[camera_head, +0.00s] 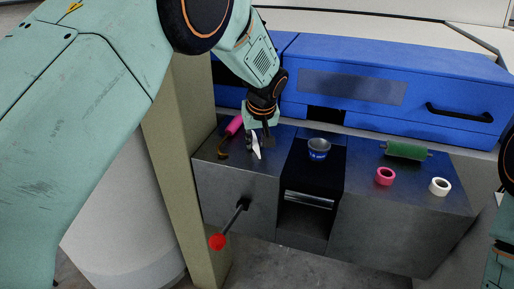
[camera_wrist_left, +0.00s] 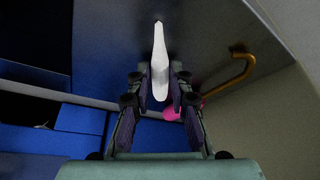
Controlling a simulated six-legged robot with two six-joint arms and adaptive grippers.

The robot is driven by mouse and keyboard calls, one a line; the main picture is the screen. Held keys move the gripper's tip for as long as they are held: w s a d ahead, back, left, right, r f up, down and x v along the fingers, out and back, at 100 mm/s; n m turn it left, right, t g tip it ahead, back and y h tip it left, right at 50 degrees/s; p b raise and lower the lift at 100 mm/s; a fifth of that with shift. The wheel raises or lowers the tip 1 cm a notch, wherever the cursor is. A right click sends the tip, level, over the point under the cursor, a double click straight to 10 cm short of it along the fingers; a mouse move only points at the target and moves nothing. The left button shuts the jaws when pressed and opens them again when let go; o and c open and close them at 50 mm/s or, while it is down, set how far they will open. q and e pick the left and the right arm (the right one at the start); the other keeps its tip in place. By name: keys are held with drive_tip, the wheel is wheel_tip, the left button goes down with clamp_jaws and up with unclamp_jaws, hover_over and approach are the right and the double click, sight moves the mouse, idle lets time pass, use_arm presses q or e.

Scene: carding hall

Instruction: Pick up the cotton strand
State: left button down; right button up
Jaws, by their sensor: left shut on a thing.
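The cotton strand (camera_head: 256,146) is a thin white piece at the left part of the grey metal machine top. My left gripper (camera_head: 255,142) points down over it and is shut on it. In the left wrist view the strand (camera_wrist_left: 160,55) runs lengthwise between the two fingers of the gripper (camera_wrist_left: 160,88) and sticks out past the tips. I cannot tell whether its end touches the metal surface. My right gripper is not in view; only part of my right arm shows at the right edge.
A pink-handled hook (camera_head: 234,126) lies just left of the gripper. A small cup (camera_head: 319,149) stands on the dark middle section. Right of it are a green roller (camera_head: 406,150), a pink roll (camera_head: 385,176) and a white roll (camera_head: 439,187). A red-knobbed lever (camera_head: 217,242) juts from the front.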

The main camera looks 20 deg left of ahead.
use_arm(q)
drive_tip(key=r+m, duration=0.1)
drive_tip(key=r, duration=0.1)
drive_tip(key=s+r+m+p, duration=0.1)
drive_tip(key=r, duration=0.1)
drive_tip(key=s+d+r+m+h, duration=0.1)
drive_tip(key=r, duration=0.1)
drive_tip(key=shift+r+p, duration=0.4)
drive_tip(key=m+h, duration=0.1)
drive_tip(key=m, duration=0.1)
approach(257, 151)
drive_tip(key=shift+s+f+t, duration=0.3)
drive_tip(key=shift+s+f, duration=0.15)
drive_tip(key=shift+f, duration=0.25)
drive_tip(key=s+r+m, duration=0.1)
drive_tip(key=s+r, duration=0.5)
drive_tip(key=r, duration=0.1)
drive_tip(key=shift+s+a, duration=0.25)
drive_tip(key=shift+a, duration=0.15)
drive_tip(key=shift+s+r, duration=0.1)
drive_tip(key=shift+s, duration=0.1)
